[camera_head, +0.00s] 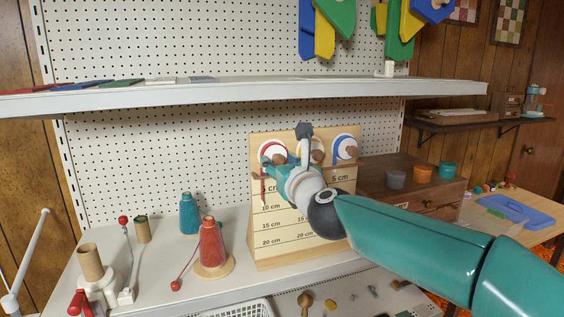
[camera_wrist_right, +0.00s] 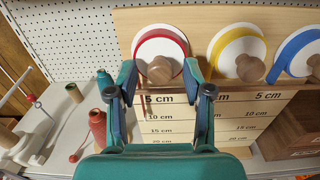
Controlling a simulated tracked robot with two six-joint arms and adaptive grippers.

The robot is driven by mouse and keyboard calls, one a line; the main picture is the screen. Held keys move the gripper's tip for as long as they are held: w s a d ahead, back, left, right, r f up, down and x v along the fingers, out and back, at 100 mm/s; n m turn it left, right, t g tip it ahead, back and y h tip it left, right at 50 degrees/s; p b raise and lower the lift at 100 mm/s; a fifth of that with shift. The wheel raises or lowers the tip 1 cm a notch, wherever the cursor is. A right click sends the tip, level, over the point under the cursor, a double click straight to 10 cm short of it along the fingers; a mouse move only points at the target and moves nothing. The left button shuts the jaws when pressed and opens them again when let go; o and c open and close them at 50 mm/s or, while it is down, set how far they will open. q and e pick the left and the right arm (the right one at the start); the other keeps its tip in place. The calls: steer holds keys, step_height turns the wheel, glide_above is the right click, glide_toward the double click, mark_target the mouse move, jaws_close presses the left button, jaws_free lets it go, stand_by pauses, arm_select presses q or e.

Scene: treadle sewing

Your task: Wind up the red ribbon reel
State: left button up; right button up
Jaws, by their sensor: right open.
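The red ribbon reel (camera_head: 268,147) is at the left of a row of three on an upright wooden board (camera_head: 262,240) with centimetre marks. In the right wrist view it is a white disc with a red rim (camera_wrist_right: 183,42) and a round wooden knob (camera_wrist_right: 160,70). My right gripper (camera_wrist_right: 160,76) is open and empty, its fingers on either side of that knob. I cannot tell whether they touch the reel. In the head view my right gripper (camera_head: 278,167) partly covers the reel's lower part. A strip of red ribbon (camera_head: 262,190) hangs below the reel. My left gripper is not in view.
A yellow reel (camera_wrist_right: 238,50) and a blue reel (camera_wrist_right: 296,55) sit to the right. Red (camera_head: 212,245) and teal (camera_head: 190,212) thread cones stand left of the board. A wooden drawer box (camera_head: 430,190) stands right. A shelf (camera_head: 200,92) runs above.

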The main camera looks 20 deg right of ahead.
steer(key=shift+c, duration=0.2)
jaws_close()
steer(key=shift+n, duration=0.4)
